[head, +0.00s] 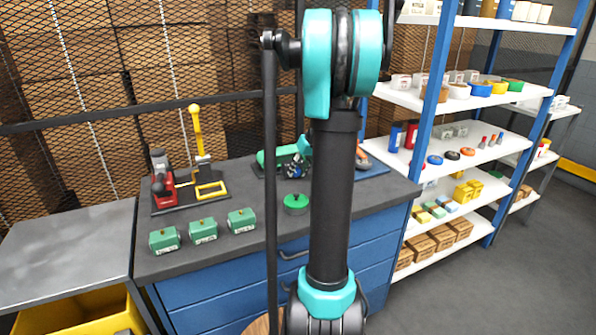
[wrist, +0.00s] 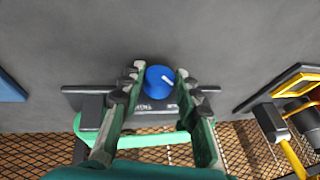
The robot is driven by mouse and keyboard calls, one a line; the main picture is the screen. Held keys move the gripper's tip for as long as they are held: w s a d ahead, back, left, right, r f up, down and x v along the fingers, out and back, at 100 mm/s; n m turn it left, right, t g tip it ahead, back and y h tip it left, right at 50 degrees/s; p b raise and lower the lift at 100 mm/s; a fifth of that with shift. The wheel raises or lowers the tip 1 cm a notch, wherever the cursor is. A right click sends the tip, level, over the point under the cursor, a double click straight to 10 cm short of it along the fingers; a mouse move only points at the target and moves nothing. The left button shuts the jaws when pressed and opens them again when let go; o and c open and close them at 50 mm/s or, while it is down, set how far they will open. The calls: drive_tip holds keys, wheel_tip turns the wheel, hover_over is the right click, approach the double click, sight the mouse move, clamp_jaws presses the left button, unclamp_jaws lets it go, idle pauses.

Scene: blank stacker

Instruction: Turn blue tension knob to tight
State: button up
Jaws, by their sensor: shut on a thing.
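The blue tension knob (wrist: 158,84) is round, with a small white mark on its face, in the middle of the wrist view. It sits on a dark device with a green cylinder (wrist: 155,140); small lettering by the knob is too blurred to read. My gripper (wrist: 159,76) has one finger on each side of the knob and is shut on it. In the head view the device's green cylinder (head: 268,158) shows at the back of the bench, partly behind my arm. The knob cannot be made out there.
A press with a yellow lever (head: 197,130) stands left on the bench (head: 270,235). Several green blocks (head: 203,230) line the front, with a green round part (head: 296,203) to their right. A shelf rack (head: 465,105) with small parts stands at right. A mesh fence is behind.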

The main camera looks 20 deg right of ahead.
idle(0.3)
drive_tip(key=o, duration=1.2)
drive_tip(key=shift+c, duration=0.2)
drive_tip(key=v, duration=1.2)
drive_tip(key=shift+d, duration=0.25)
